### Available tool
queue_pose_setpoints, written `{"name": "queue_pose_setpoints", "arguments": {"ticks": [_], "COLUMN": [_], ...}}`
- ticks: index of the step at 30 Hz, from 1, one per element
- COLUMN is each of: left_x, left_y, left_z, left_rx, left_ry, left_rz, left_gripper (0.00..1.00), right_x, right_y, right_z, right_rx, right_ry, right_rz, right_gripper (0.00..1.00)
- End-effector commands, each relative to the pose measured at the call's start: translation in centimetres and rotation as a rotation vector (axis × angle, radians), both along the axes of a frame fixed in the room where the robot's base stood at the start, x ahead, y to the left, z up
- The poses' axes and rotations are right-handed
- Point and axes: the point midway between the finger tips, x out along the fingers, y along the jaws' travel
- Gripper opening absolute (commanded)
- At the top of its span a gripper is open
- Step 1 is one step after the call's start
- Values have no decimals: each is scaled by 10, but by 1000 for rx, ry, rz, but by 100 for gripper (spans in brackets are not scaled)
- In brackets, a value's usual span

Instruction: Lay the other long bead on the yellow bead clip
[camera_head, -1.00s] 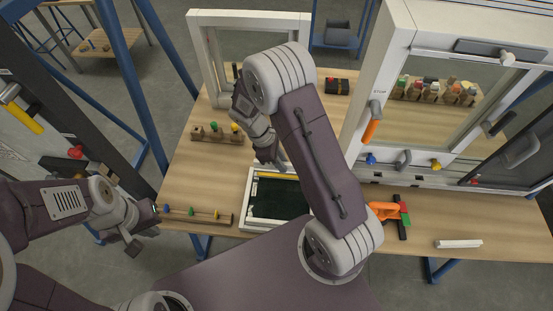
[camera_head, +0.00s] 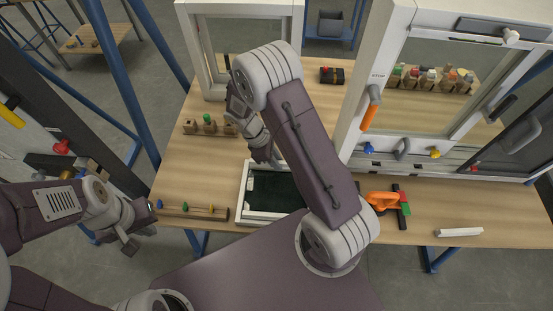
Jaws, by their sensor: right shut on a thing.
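The yellow bead clip (camera_head: 211,208) stands at the right end of a low wooden strip (camera_head: 196,215) at the table's front left, beside a green clip (camera_head: 185,206) and a blue clip (camera_head: 160,205). My right gripper (camera_head: 263,156) is over the far edge of a white frame (camera_head: 243,190) with a dark green pane. It is shut on the long bead, which is mostly hidden by the gripper and arm.
A wooden rack (camera_head: 204,128) with several handled items stands behind the clips. An orange tool (camera_head: 382,198) and a white block (camera_head: 459,232) lie at the right. A large white window frame (camera_head: 365,95) rises at the back right. The table between rack and clip strip is clear.

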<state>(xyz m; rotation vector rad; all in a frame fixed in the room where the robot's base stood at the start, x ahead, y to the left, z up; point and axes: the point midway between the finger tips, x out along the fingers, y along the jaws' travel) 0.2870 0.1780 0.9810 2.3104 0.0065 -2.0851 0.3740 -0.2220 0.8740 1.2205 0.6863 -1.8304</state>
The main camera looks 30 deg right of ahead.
Motion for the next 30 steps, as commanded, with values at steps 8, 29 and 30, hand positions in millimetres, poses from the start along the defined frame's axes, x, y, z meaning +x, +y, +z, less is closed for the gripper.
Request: {"name": "queue_pose_setpoints", "arguments": {"ticks": [8,29,30], "left_x": [0,0,0], "left_y": [0,0,0], "left_z": [1,3,3], "left_rx": [0,0,0], "left_ry": [0,0,0], "left_rz": [0,0,0], "left_gripper": [0,0,0], "right_x": [0,1,1], "right_y": [0,0,0], "right_z": [1,-2,-2], "right_rx": [0,0,0], "right_ry": [-1,-1,-1], "right_rz": [0,0,0], "right_gripper": [0,0,0]}}
